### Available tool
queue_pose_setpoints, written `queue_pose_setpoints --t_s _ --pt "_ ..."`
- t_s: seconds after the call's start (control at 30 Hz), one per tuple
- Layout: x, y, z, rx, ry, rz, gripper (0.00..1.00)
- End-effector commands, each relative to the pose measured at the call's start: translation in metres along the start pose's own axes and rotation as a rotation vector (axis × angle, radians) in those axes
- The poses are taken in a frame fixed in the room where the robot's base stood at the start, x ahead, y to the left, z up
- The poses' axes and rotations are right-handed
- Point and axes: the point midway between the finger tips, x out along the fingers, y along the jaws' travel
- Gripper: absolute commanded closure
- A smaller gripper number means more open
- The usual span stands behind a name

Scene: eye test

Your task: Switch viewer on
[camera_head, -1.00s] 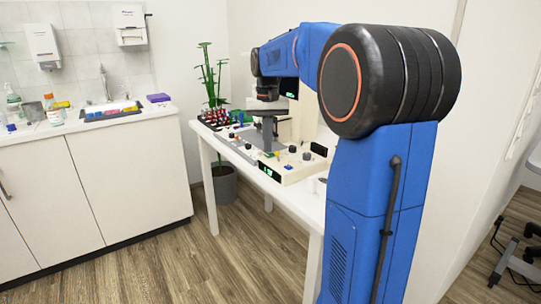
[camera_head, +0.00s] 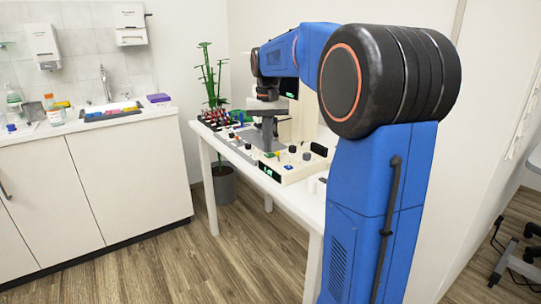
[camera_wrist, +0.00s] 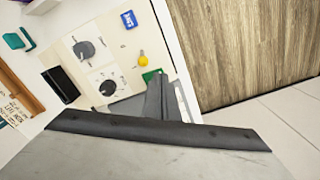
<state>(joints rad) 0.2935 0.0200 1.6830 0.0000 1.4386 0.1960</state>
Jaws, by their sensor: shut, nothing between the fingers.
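A cream console (camera_head: 295,172) with knobs and a lit green display (camera_head: 269,173) on its front stands on the white table. I cannot tell which of its controls switches the viewer. In the wrist view, the cream panel (camera_wrist: 115,62) bears two dark knobs, a yellow button (camera_wrist: 143,60), a blue piece with white marks (camera_wrist: 128,19) and a green piece (camera_wrist: 152,74). My gripper (camera_wrist: 164,95) is shut and empty, its tip seen beside the green piece; contact cannot be told. In the head view my gripper (camera_head: 267,128) points down over the table, partly blending with grey parts.
A black block (camera_wrist: 61,85) stands beside the knobs. A rack with red items (camera_head: 213,118) is at the table's far end. A potted plant (camera_head: 223,186) stands behind the table. A counter with a sink (camera_head: 110,108) is at left. The wooden floor between is clear.

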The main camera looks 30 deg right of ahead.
Motion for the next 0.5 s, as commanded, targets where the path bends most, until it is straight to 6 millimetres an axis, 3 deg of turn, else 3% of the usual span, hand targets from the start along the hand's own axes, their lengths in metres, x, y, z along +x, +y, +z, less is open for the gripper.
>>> queue_pose_setpoints --t_s 0.5 --pt "0.0055 0.0 0.0 0.0 -0.001 0.0 1.0"
